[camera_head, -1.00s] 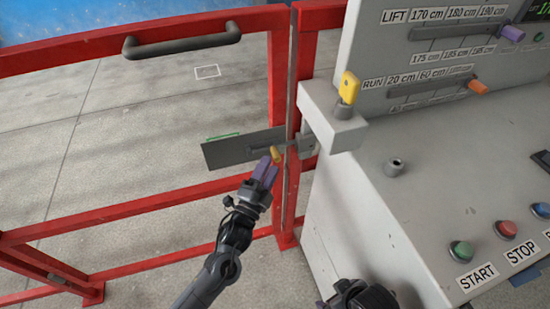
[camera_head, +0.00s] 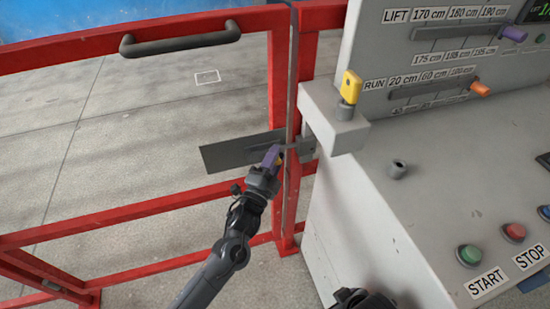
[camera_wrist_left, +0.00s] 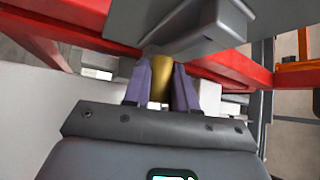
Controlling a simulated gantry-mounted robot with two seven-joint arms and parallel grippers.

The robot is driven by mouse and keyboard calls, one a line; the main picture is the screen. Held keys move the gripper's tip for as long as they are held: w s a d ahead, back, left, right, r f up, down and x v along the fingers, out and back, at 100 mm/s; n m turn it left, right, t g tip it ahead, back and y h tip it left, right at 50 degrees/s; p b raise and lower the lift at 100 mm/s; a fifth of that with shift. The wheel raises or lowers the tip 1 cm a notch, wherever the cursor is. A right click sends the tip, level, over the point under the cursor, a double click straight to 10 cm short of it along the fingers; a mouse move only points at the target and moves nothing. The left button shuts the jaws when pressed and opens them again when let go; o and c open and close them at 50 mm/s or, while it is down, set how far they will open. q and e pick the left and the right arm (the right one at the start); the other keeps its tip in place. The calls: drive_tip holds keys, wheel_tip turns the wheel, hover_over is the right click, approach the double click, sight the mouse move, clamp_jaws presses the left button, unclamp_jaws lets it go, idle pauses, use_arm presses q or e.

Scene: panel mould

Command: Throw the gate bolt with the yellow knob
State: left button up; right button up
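The gate bolt's yellow knob (camera_wrist_left: 160,80) shows between the two purple fingers of my left gripper (camera_wrist_left: 160,90) in the left wrist view, with a finger against each side. In the head view my left gripper (camera_head: 272,157) is at the bolt, and only a sliver of the knob (camera_head: 281,161) shows beside the fingers. The grey bolt plate (camera_head: 222,154) is on the red gate, and the bolt's end lies near the catch (camera_head: 306,147) on the post. Part of my right gripper (camera_head: 362,299) shows at the bottom edge; its fingers are hidden.
The red gate (camera_head: 140,213) has a dark handle (camera_head: 180,40) at its top. Right of the post stands a grey console (camera_head: 420,215) with a yellow key (camera_head: 350,88), sliders and push buttons. The floor beyond the gate is clear.

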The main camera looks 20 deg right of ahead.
use_arm(q)
clamp_jaws()
